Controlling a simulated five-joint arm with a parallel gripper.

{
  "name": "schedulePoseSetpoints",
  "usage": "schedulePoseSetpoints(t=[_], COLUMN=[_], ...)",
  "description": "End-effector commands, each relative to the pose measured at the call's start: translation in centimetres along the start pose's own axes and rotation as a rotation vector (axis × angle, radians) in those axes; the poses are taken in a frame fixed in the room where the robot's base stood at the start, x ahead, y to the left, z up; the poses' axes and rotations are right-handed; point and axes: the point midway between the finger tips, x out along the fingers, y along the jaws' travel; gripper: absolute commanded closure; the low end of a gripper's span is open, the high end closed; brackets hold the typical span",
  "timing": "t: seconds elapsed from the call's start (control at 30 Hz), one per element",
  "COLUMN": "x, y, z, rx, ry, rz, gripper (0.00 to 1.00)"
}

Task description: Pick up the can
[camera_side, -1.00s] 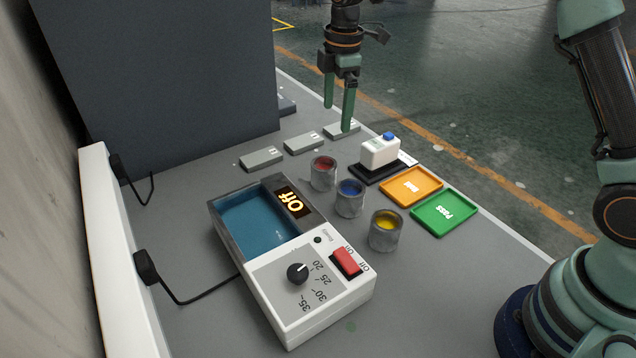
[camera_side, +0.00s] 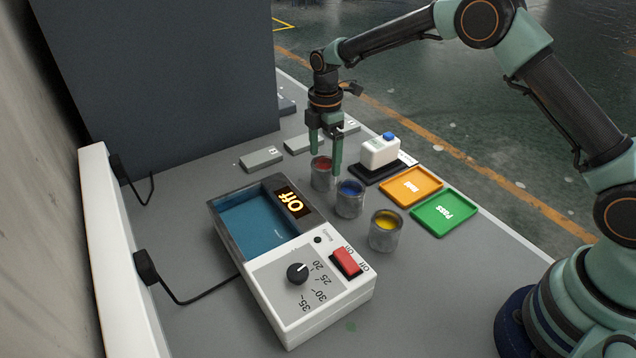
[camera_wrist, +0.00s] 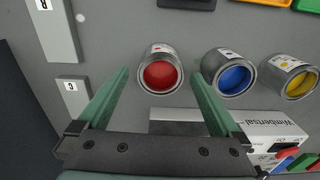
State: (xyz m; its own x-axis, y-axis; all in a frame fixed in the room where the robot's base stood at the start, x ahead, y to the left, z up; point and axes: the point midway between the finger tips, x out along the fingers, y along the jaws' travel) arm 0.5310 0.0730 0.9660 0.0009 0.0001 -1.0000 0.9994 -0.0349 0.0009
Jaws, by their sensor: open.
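Three small metal cans stand in a row on the grey table: the red-paint can (camera_side: 322,173), the blue-paint can (camera_side: 350,199) and the yellow-paint can (camera_side: 386,231). My gripper (camera_side: 324,160) is open and points down, its fingers on either side of the red can in the side view. In the wrist view the red can (camera_wrist: 161,72) lies ahead of and between the open green fingers (camera_wrist: 162,82). The blue can (camera_wrist: 229,74) is just right of the right finger, and the yellow can (camera_wrist: 289,76) is further right. Whether a finger touches a can is unclear.
A white bath unit (camera_side: 312,289) with an "Off" display stands left of the cans. Grey labelled blocks (camera_side: 261,158) lie behind.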

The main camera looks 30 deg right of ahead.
Motion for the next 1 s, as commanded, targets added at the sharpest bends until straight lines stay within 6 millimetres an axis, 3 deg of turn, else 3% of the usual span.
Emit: schedulePoseSetpoints(t=[0.27,0.57,0.67,0.8,0.83,1.0], x=[3.9,4.4,4.4,4.3,4.3,4.3], y=[-0.2,-0.1,-0.1,-0.1,-0.1,-0.1], z=[-0.3,-0.3,-0.3,-0.3,-0.3,-0.3], rx=[0.000,0.000,0.000,0.000,0.000,0.001], ry=[-0.001,0.000,0.000,0.000,0.000,0.000], rz=[-0.004,0.000,0.000,-0.001,-0.001,0.000], gripper=[0.00,0.00,0.31,0.84,0.92,0.92])
